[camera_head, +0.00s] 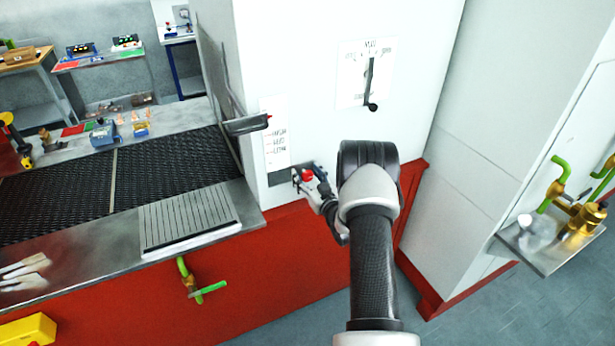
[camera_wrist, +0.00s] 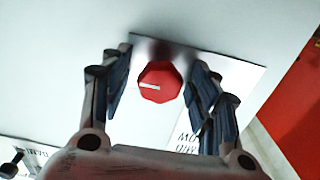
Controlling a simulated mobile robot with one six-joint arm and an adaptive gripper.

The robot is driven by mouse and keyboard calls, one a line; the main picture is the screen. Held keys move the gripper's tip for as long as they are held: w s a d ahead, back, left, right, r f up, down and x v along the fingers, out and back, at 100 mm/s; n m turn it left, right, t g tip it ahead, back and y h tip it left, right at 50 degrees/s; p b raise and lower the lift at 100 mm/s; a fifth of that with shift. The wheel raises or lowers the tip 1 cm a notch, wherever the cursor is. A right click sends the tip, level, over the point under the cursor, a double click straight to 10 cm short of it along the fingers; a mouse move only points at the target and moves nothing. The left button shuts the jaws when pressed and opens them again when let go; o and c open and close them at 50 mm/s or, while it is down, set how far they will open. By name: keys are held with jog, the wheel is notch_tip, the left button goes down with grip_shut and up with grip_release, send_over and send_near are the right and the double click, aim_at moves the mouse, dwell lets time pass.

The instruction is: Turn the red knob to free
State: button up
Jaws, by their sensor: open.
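The red knob (camera_head: 308,174) sits low on the white wall panel, on a white label plate (camera_head: 275,150) with a column of words that seem to read HIGH, MID and LOW. In the wrist view the red knob (camera_wrist: 161,82) is many-sided, with a white mark running nearly sideways toward its left edge. My gripper (camera_head: 318,188) is at the knob. In the wrist view my gripper (camera_wrist: 160,76) is open, one finger on each side of the knob, with gaps visible between. The right finger partly hides upside-down lettering on the plate.
A dark lever handle (camera_head: 247,124) sticks out just above left of the knob. A mesh belt (camera_head: 170,160) lies left. A shelf with brass and green fittings (camera_head: 545,250) stands right.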

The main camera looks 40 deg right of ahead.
jog(key=shift+c, duration=0.6)
jog(key=c, duration=1)
jog(key=shift+o, duration=0.2)
